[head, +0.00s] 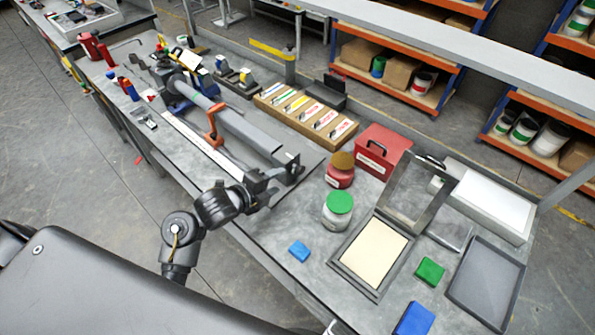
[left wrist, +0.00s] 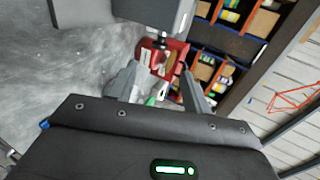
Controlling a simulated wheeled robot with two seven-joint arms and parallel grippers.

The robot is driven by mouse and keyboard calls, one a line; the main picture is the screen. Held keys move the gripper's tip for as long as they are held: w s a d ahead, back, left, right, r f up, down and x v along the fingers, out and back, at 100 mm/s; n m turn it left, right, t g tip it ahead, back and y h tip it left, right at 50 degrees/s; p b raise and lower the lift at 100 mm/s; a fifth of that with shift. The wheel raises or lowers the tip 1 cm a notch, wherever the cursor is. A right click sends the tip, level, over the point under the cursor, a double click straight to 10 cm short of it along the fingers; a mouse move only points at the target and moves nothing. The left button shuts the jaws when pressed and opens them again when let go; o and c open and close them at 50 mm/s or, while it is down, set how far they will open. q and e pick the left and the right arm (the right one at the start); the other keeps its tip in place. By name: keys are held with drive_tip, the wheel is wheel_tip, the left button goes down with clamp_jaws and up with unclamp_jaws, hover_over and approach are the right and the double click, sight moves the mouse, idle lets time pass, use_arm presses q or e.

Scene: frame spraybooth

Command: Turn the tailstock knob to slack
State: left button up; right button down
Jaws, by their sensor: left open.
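The grey fixture bar (head: 235,125) runs along the bench and ends at the tailstock (head: 290,170), a dark upright bracket. My left gripper (head: 268,187) is at this near end, close beside the tailstock. In the left wrist view its two fingers (left wrist: 160,88) are apart with nothing gripped. A small dark knob (left wrist: 160,40) sticks out below the grey tailstock body (left wrist: 150,12), ahead of the open fingers and roughly between them. I cannot tell whether a finger touches it. In the head view the knob is hidden or too small to make out. My right gripper is not in view.
A red box (head: 383,150), a red jar (head: 340,172) and a green-lidded jar (head: 338,208) stand right of the tailstock. A wooden tray (head: 306,118) lies behind it. A blue block (head: 299,250) lies in front, with bare bench around it.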

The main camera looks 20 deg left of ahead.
sight(299, 169)
use_arm(q)
drive_tip(key=p+x, duration=0.2)
drive_tip(key=x, duration=0.8)
drive_tip(key=shift+w+d+f, duration=0.15)
drive_tip(key=shift+w, duration=0.15)
drive_tip(key=c, duration=0.9)
drive_tip(key=t+b, duration=0.2)
drive_tip(key=b, duration=0.3)
drive_tip(key=f+t+h+b, duration=0.1)
drive_tip(key=b, duration=0.4)
drive_tip(key=f+t+h+b, duration=0.1)
drive_tip(key=t+b, duration=0.1)
drive_tip(key=b, duration=0.3)
drive_tip(key=shift+s+t+b, duration=0.15)
drive_tip(key=shift+t+b, duration=0.15)
drive_tip(key=shift+b, duration=0.05)
drive_tip(key=shift+c, duration=0.2)
drive_tip(key=shift+r+t+h+b, duration=0.35)
drive_tip(key=shift+t+b, duration=0.15)
drive_tip(key=shift+b, duration=0.4)
drive_tip(key=o, duration=0.9)
